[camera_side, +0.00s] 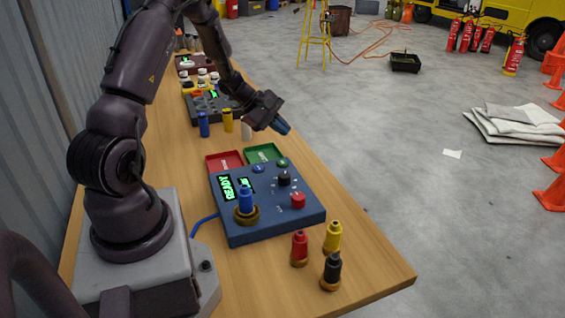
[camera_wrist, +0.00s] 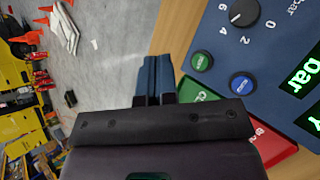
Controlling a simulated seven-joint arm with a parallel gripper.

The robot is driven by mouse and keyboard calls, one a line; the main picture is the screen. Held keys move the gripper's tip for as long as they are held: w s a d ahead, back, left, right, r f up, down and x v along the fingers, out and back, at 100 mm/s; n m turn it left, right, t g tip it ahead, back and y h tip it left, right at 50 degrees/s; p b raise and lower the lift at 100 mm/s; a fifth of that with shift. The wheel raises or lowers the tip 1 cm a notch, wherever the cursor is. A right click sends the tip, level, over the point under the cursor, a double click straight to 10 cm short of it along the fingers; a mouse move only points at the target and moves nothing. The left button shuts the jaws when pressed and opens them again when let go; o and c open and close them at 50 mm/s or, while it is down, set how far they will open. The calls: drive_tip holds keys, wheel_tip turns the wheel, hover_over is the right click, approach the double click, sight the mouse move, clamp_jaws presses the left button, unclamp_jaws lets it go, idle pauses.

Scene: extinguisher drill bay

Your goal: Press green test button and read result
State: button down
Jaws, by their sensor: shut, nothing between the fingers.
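The blue tester box (camera_side: 262,222) sits on the wooden bench. Its green test button (camera_side: 283,163) is at the box's far edge and also shows in the wrist view (camera_wrist: 201,61), uncovered. A lit green display (camera_side: 227,189) reads READY in the side view; a second display (camera_side: 246,184) beside it is too small there, but the wrist view shows "bar" on a display (camera_wrist: 300,76), with its digits cut off. My gripper (camera_side: 284,128) is shut and empty, raised beyond the box near the green tray. In the wrist view its blue fingertips (camera_wrist: 155,62) are left of the green button, apart from it.
A blue button (camera_wrist: 242,84), black knob (camera_side: 284,178) and red button (camera_side: 298,201) are on the box. A blue cylinder (camera_side: 246,198) stands in its brass seat. Red (camera_side: 224,160) and green (camera_side: 263,152) trays lie behind. Several cylinders (camera_side: 331,268) stand in front.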

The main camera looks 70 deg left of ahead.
sight(281, 163)
drive_tip(key=shift+f, duration=3.55)
drive_tip(key=shift+f, duration=0.4)
drive_tip(key=shift+f, duration=0.45)
drive_tip(key=shift+r, duration=0.9)
drive_tip(key=shift+r, duration=2.5)
